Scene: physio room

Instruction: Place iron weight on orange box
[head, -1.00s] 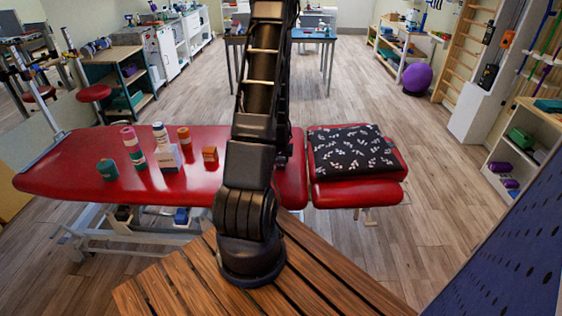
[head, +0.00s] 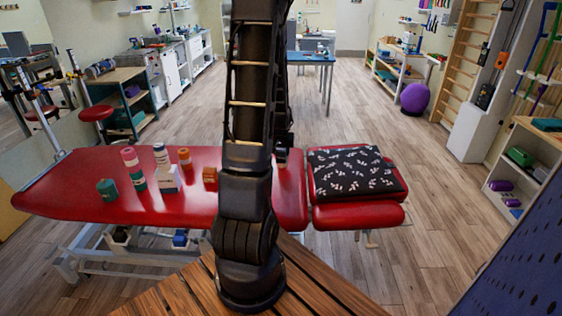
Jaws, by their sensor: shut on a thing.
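A small orange box (head: 210,175) sits on the red treatment table (head: 75,195), just left of my arm. I cannot make out an iron weight in this view. My arm rises through the middle of the picture and runs out at the top edge. My gripper and anything it holds are not in view. My arm hides part of the table to the right of the orange box.
Left of the orange box stand a white box (head: 167,181), a white bottle (head: 160,155), an orange-and-white roll (head: 184,158), a pink, white and green stack (head: 133,168) and a green jar (head: 107,190). A black patterned cushion (head: 352,172) lies right.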

